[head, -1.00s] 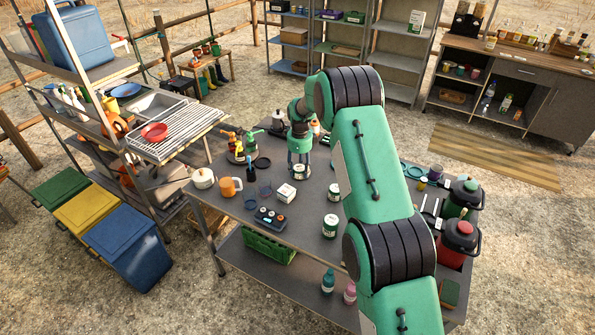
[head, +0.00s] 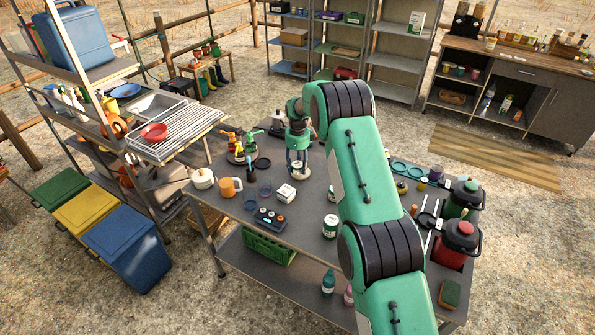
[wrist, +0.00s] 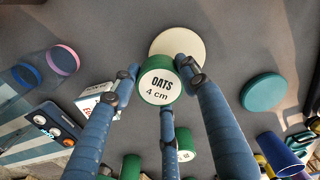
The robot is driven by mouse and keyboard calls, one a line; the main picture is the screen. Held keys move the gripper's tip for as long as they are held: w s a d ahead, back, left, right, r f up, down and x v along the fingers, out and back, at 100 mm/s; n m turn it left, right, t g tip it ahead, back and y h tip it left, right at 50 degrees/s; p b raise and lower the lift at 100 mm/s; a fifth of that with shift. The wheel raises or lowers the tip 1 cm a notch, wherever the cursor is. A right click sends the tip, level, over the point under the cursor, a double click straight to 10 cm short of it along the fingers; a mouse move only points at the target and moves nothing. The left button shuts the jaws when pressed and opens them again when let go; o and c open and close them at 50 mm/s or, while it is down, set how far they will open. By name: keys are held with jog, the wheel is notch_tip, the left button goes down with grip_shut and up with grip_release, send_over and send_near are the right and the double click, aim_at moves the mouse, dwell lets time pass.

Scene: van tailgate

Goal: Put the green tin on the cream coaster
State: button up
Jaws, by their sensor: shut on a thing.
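The green tin (wrist: 160,82), with a white lid reading "OATS 4 cm", sits between the fingers of my gripper (wrist: 162,88) in the wrist view. My gripper is shut on it. The cream coaster (wrist: 179,42) lies just beyond the tin in the wrist view, partly covered by the tin and a finger. In the head view my gripper (head: 299,165) is low over the worktable, and the tin is small there. I cannot tell whether the tin touches the coaster or the table.
A teal disc (wrist: 263,91) lies to the right in the wrist view. Bare table shows between the tray and that tin.

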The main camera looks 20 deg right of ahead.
aim_at(298, 164)
jog(key=shift+f, duration=1.25)
jog(key=shift+f, duration=0.1)
jog(key=o, duration=1.2)
notch_tip(298, 164, up, 12)
jog(key=shift+r+p, duration=0.1)
jog(key=shift+p, duration=0.65)
jog(key=shift+r, duration=0.1)
